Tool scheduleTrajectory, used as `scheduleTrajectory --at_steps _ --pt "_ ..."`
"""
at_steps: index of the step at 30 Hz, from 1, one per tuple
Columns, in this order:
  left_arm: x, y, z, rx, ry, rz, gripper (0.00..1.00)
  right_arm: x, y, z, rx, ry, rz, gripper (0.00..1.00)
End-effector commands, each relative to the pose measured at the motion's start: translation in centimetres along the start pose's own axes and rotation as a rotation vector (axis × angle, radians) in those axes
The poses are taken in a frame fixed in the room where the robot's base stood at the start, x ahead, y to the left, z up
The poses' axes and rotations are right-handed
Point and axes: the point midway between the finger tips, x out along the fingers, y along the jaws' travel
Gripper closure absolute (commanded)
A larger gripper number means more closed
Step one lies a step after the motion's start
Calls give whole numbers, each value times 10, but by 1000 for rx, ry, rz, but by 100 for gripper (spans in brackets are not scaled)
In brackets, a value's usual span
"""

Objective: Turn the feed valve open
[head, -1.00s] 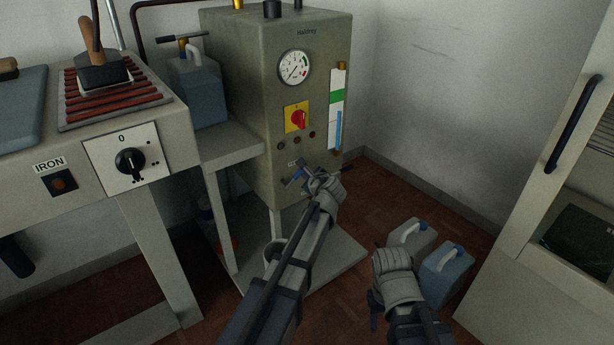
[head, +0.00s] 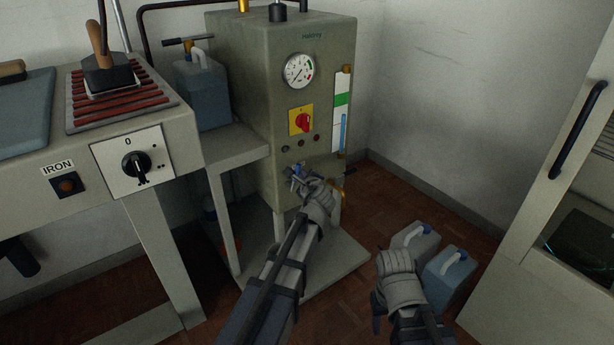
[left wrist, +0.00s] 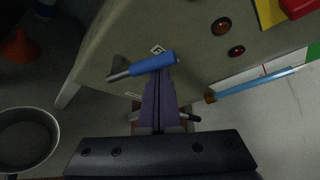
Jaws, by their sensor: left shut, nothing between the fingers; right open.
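The feed valve (left wrist: 153,64) shows in the left wrist view as a blue-sleeved lever with a bare metal end, low on the boiler cabinet's front. In the head view its blue part (head: 297,169) is small and partly hidden by my left gripper (head: 302,178). In the left wrist view my left gripper (left wrist: 161,80) is shut and empty, its tips at the blue sleeve. I cannot tell whether they touch it. My right gripper (head: 378,312) hangs low at the right, away from the valve. It is open, with its fingers mostly hidden by the wrist.
The boiler cabinet (head: 240,110) carries a gauge (head: 299,71), a red switch (head: 303,122) and a level tube (head: 342,110). An ironing table (head: 60,130) stands left. Two jugs (head: 450,275) stand on the floor by my right arm. A bucket (left wrist: 25,135) is below left.

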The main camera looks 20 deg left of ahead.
Motion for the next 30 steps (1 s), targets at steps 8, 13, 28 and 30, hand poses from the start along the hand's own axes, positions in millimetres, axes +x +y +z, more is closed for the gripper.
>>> scheduleTrajectory --at_steps 8,13,28,30 --pt "-6 5 11 2 -2 2 100 -5 0 0 0 0 0 50" --pt "-8 7 14 2 -2 3 100 -5 0 0 0 -1 0 50" --pt "-9 9 17 3 -3 4 100 -6 1 0 0 -1 0 50" --pt "-9 9 17 3 -3 4 100 -6 1 0 0 -1 0 50"
